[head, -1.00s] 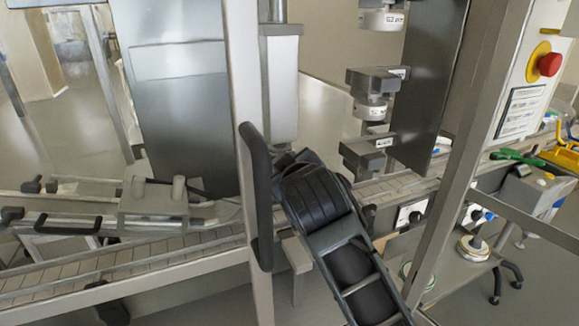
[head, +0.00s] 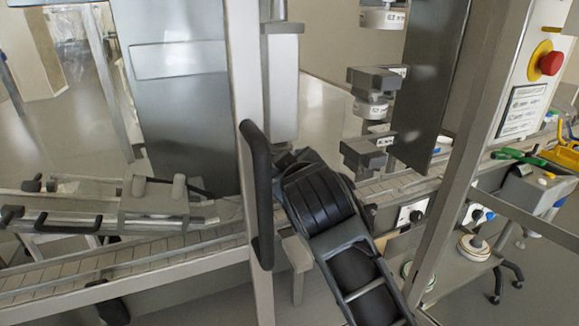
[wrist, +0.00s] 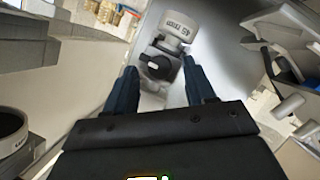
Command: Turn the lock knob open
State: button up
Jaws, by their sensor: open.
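In the wrist view a dark round knob (wrist: 158,67) sits on a grey fitting, beside a white labelled cylinder (wrist: 175,26). My gripper (wrist: 159,80) is open, with its two dark blue fingers spread on the left and right of the knob. The knob appears between and just beyond the fingertips. I cannot tell whether either finger touches it. In the head view my dark arm reaches up from the bottom, behind the upright post, and my fingertips and the knob are hidden there.
A metal frame post (head: 252,200) with a black handle (head: 259,185) stands close left of my arm. Grey blocks with white labelled cylinders (head: 371,109) hang to the right. A conveyor (head: 150,258) runs across. A red emergency button (head: 550,63) is far right.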

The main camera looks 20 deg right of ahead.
jog(key=v, duration=0.6)
jog(key=shift+s+b, duration=0.3)
jog(key=shift+b, duration=0.15)
jog(key=shift+r, duration=0.1)
